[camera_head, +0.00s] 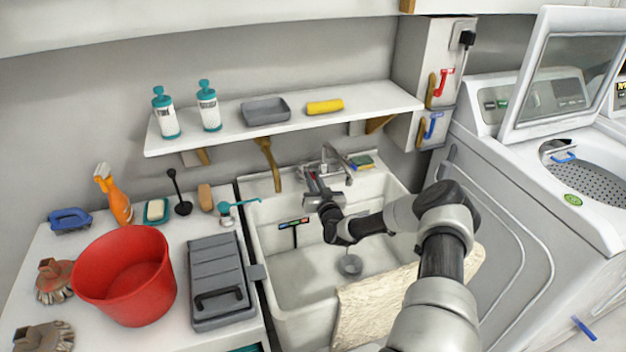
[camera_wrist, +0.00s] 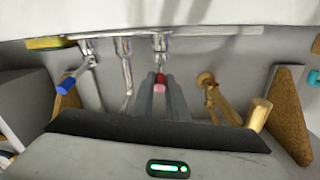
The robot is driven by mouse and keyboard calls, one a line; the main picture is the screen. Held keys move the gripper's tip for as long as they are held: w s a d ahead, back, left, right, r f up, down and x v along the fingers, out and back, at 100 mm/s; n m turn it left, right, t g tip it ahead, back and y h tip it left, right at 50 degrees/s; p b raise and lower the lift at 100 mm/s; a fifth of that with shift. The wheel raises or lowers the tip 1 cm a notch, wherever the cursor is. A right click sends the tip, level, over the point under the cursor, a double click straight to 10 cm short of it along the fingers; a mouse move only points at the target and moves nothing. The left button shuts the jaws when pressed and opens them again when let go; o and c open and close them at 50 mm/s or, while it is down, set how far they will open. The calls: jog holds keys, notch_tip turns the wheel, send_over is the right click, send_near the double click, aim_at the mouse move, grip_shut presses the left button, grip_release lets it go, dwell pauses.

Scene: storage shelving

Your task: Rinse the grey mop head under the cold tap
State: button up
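My gripper (camera_head: 311,180) reaches over the sink to the tap unit on the back wall. The wrist view is upside down. In it, my gripper's fingers (camera_wrist: 160,92) lie close together on both sides of a red tap handle (camera_wrist: 160,78) and appear shut on it. The blue-handled tap (camera_wrist: 68,86) is apart from my gripper, beyond the metal spout (camera_wrist: 123,60). The spout also shows in the head view (camera_head: 336,156). The white sink (camera_head: 283,292) has a drain (camera_head: 350,265) in its floor. I cannot make out a grey mop head in either view.
A beige shaggy piece (camera_head: 375,308) lies at the sink's front, partly behind my arm. A shelf (camera_head: 375,100) overhangs the sink. A washing machine (camera_head: 500,200) stands right.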

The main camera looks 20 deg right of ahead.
grip_shut()
jog(key=shift+a, duration=0.1)
jog(key=a+m+h, duration=0.1)
jog(key=m+h, duration=0.1)
jog(key=h, duration=0.1)
jog(key=a+m+h+p, duration=0.1)
jog(key=shift+w+a+g+h, duration=0.25)
jog(key=shift+a+g+h, duration=0.05)
jog(key=shift+g, duration=0.1)
jog(key=o, duration=0.5)
grip_release()
